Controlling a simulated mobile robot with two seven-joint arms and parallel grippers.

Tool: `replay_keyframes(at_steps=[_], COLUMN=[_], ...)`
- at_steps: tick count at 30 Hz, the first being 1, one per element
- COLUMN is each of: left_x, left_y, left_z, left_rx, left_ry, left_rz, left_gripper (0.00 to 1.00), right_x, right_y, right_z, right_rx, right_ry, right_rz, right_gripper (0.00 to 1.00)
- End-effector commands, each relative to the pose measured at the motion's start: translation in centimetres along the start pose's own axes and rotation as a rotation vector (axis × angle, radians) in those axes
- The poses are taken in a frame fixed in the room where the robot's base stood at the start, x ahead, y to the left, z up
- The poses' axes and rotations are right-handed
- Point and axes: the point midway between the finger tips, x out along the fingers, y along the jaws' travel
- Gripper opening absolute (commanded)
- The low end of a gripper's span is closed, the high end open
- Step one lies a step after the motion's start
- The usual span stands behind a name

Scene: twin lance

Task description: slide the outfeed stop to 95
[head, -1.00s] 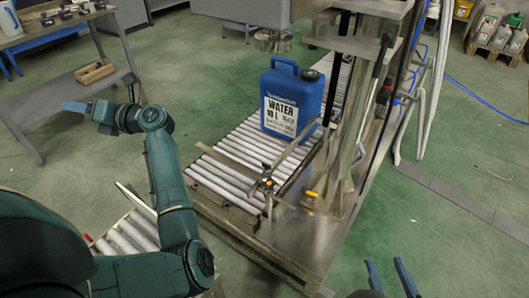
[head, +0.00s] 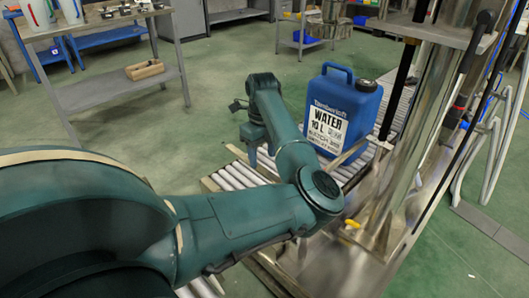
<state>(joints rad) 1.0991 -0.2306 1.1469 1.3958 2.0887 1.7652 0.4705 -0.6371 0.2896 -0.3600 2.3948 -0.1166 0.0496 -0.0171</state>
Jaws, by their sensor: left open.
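The blue water jug (head: 342,110) stands upright on the roller conveyor (head: 233,176), its black cap at upper right. A light flat bar (head: 352,151) crosses at the jug's lower right; I cannot tell if it belongs to the outfeed stop. The rest of the stop and any scale are hidden behind my left forearm. My left gripper (head: 258,154) is open, pointing down above the rollers to the left of the jug. It looks empty and apart from the jug. Its fingertips are partly hidden by the arm. My right gripper is out of view.
A steel machine frame with a bright column (head: 410,150) stands right of the conveyor. A yellow knob (head: 352,223) sits low on it. A grey table (head: 112,92) with a wooden box (head: 145,69) is at upper left. The green floor between is clear.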

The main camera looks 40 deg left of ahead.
Motion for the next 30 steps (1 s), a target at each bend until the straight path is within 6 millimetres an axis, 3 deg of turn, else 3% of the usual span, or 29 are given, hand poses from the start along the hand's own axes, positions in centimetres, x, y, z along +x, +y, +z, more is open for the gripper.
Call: replay_keyframes(at_steps=[3,13,30], left_x=[2.0,5.5,6.5], left_y=[0.1,0.1,0.1], left_z=[0.1,0.1,0.1], left_rx=[0.0,-0.001,0.0], left_ry=[-0.002,-0.004,-0.004], left_rz=[0.003,0.003,0.002], left_gripper=[0.51,0.51,0.5], right_x=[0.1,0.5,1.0], right_y=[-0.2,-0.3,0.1], right_z=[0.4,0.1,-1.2], right_rx=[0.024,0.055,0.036], right_ry=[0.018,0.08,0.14], right_rz=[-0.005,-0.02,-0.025], right_gripper=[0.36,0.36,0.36])
